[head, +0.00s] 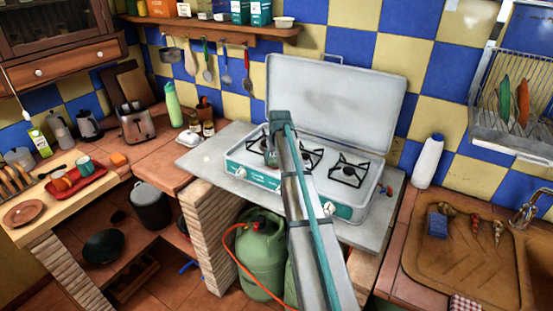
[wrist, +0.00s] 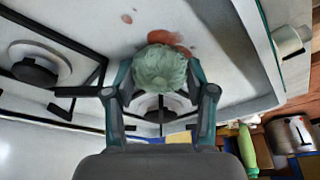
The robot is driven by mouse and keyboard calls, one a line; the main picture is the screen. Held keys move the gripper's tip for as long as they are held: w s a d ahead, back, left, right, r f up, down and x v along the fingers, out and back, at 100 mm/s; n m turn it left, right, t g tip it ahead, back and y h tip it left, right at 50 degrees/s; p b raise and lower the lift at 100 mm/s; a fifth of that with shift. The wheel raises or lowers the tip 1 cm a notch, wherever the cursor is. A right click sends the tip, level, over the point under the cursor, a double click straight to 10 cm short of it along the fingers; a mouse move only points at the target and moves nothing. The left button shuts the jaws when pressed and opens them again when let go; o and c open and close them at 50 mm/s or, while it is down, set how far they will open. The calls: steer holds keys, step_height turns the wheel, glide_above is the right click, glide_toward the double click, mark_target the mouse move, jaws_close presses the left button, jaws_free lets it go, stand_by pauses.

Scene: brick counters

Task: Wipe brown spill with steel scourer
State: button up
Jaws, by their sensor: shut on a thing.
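My gripper (wrist: 160,78) is shut on the scourer (wrist: 159,68), a rounded, pale grey-green, rough pad, in the wrist view. The brown spill (wrist: 170,38) lies on the white stove top just beyond the scourer, and the pad partly covers it. Small brown spots (wrist: 127,18) lie near it. The scourer looks very close to the stove top; I cannot tell if it touches. In the head view my arm reaches over the camp stove (head: 248,168), and the spill and scourer cannot be made out.
The stove's burners (head: 349,170) with raised black grates flank the work area; one burner (wrist: 36,65) is left in the wrist view. The open lid (head: 335,95) stands behind. A white bottle (head: 428,162) is to the right, a toaster (head: 138,124) to the left.

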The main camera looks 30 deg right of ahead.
mark_target(267, 168)
steer(key=shift+s+a+f, duration=0.1)
steer(key=shift+s+a, duration=0.4)
steer(key=shift+a, duration=0.2)
steer(key=shift+s+a+f, duration=0.1)
steer(key=shift+s+a, duration=0.35)
steer(key=shift+a, duration=0.25)
steer(key=shift+w+a+r, duration=0.1)
steer(key=shift+w+a, duration=0.45)
steer(key=shift+w, duration=0.15)
steer(key=shift+w+d+r, duration=0.1)
steer(key=shift+w+d, duration=0.45)
steer(key=shift+d, duration=0.25)
steer(key=shift+w+d+r, duration=0.1)
steer(key=shift+w+d, duration=0.45)
steer(key=shift+d, duration=0.2)
steer(key=shift+w+d, duration=0.1)
steer(key=shift+d, duration=0.1)
